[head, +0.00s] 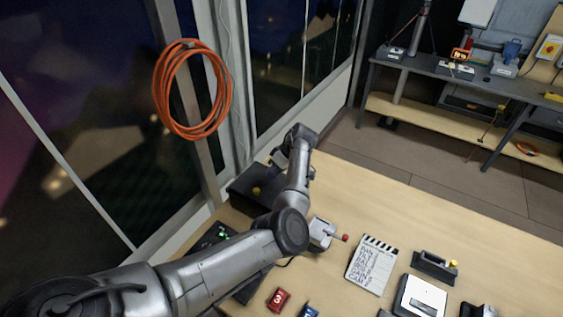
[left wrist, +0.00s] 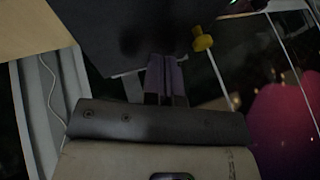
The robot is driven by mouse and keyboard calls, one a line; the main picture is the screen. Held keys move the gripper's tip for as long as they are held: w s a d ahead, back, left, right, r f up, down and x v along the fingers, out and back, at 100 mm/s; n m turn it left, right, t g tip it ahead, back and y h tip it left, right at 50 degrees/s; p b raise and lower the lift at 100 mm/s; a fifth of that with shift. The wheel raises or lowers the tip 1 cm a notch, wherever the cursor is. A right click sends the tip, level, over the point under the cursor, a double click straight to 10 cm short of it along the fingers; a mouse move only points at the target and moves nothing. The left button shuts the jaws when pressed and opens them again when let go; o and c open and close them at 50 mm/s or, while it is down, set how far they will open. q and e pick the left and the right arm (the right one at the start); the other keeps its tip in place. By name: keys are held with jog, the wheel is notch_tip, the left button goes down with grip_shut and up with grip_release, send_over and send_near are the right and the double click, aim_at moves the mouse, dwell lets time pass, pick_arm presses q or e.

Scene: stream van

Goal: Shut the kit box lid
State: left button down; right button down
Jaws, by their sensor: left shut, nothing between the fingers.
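The kit box (head: 240,192) is a dark box at the left back of the wooden table, with a yellow knob (head: 256,190) on it. My left gripper (head: 276,173) is at the box's far side, partly hidden by my own wrist. In the left wrist view its purple fingers (left wrist: 165,78) are shut and empty, close to a dark flat panel (left wrist: 120,28) of the box. The yellow knob (left wrist: 202,40) shows just beside them. I cannot tell whether the fingers touch the panel, nor how far the lid is open. My right gripper is not in view.
A grey device with a red-tipped lever (head: 322,234) stands near my left forearm. Windows with an orange cable coil (head: 190,90) border the left. The table's back right is clear.

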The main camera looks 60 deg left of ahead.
aim_at(258, 189)
pick_arm(q)
jog(key=shift+s+d+f+p, duration=0.1)
jog(key=shift+s+f+p, duration=0.15)
jog(key=shift+s, duration=0.45)
jog(key=shift+s+d+f+p, duration=0.2)
jog(key=shift+s+f, duration=0.1)
jog(key=shift+s, duration=0.45)
jog(key=shift+s+d+f+p, duration=0.1)
jog(key=shift+s+f+p, duration=0.15)
jog(key=shift+s, duration=0.45)
jog(key=shift+s+r+p, duration=0.2)
jog(key=shift+s+p, duration=0.15)
jog(key=shift+p, duration=0.25)
jog(key=shift+s+d+p, duration=0.3)
jog(key=shift+s+p, duration=0.3)
jog(key=shift+p, duration=0.2)
jog(key=shift+f, duration=0.1)
jog(key=shift+w+f, duration=0.1)
